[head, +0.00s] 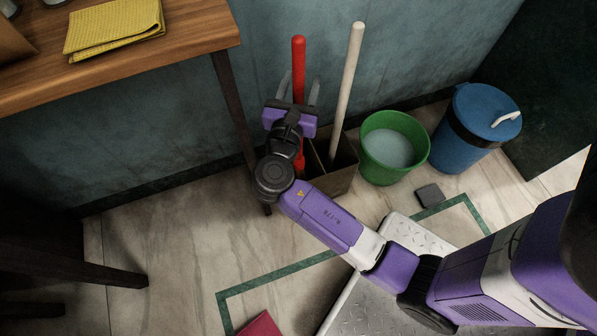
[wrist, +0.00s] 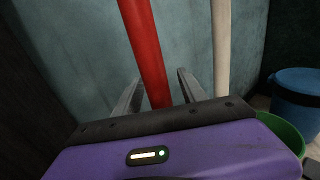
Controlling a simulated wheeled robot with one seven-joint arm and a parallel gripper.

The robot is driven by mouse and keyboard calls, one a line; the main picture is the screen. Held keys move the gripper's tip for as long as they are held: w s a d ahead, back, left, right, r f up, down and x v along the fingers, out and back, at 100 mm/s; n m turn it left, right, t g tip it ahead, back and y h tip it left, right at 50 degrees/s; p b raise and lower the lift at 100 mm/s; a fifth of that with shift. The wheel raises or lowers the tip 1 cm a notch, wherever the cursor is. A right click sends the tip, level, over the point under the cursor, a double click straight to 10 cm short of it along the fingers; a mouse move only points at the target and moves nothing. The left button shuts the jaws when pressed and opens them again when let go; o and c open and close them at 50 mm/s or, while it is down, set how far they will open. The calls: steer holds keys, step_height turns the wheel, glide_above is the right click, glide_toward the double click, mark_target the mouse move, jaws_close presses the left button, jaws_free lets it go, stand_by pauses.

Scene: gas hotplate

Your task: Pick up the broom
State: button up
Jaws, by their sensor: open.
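Two long handles stand in a brown divided box (head: 336,183) against the wall, a red handle (head: 298,62) and a cream handle (head: 348,85). Their lower ends are hidden in the box, so I cannot tell which one is the broom. My gripper (head: 299,88) is open, with one finger on each side of the red handle. In the wrist view the red handle (wrist: 143,40) passes between the two spread fingers, with a gap visible on its right. The cream handle (wrist: 222,50) is outside the fingers, to the right.
A green bucket (head: 405,172) stands right of the box, and a blue lidded bin (head: 462,140) beyond it. A wooden table (head: 190,40) with a folded yellow cloth (head: 115,24) is at upper left; its leg (head: 234,110) is close left of my gripper. A dark block (head: 430,196) lies on the floor.

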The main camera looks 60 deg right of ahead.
steer(key=shift+w+d, duration=0.1)
steer(key=shift+d, duration=0.05)
jaws_close()
steer(key=shift+r, duration=0.1)
steer(key=shift+r, duration=0.1)
